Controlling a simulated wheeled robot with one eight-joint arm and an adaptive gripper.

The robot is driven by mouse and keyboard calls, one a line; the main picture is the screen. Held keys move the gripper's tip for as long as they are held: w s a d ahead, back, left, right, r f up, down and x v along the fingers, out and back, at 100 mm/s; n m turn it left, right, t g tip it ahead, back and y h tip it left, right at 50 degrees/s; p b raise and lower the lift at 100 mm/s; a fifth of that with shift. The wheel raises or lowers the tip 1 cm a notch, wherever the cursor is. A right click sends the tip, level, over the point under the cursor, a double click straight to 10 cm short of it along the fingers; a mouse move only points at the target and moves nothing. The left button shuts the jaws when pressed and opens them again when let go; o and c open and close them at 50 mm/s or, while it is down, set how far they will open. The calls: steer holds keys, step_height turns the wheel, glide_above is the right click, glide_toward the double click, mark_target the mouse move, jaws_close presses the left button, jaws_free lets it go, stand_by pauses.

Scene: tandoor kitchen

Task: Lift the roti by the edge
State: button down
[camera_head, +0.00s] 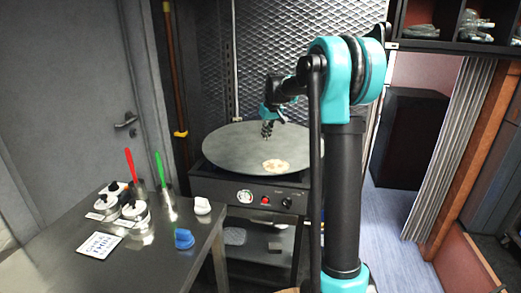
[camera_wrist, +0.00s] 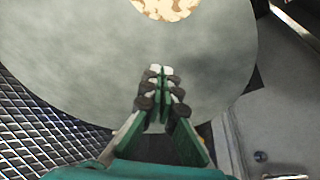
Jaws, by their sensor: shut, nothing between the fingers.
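The roti (camera_head: 275,165) is a small, pale, browned flatbread lying flat on a large round grey griddle (camera_head: 225,150), near its front edge. In the wrist view the roti (camera_wrist: 166,8) is partly cut off at the top of the frame. My gripper (camera_head: 267,130) hangs above the griddle, behind the roti. In the wrist view my gripper (camera_wrist: 160,72) has its fingers together with nothing between them, and bare griddle shows between the tips and the roti. I cannot tell the exact height of the fingertips over the griddle.
The griddle tops a black stove (camera_head: 250,190) with a dial and knobs. A steel table (camera_head: 155,250) at front left holds several jars, a red-handled and a green-handled utensil, a blue item (camera_head: 183,239) and a card. A mesh wall (camera_head: 295,40) stands behind the griddle.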

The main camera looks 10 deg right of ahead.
mark_target(268, 162)
steer(key=x, duration=1)
steer(key=shift+a, duration=0.25)
steer(key=shift+s+d+r, duration=0.1)
steer(key=shift+s+d, duration=0.15)
steer(key=shift+s, duration=0.3)
steer(key=shift+s+d, duration=0.2)
steer(key=shift+s, duration=0.35)
steer(key=shift+s+d, duration=0.25)
steer(key=shift+s, duration=0.55)
steer(key=shift+s+d, duration=0.3)
steer(key=shift+s, duration=0.4)
steer(key=shift+s+d, duration=0.25)
steer(key=shift+s, duration=0.45)
steer(key=shift+w, duration=0.1)
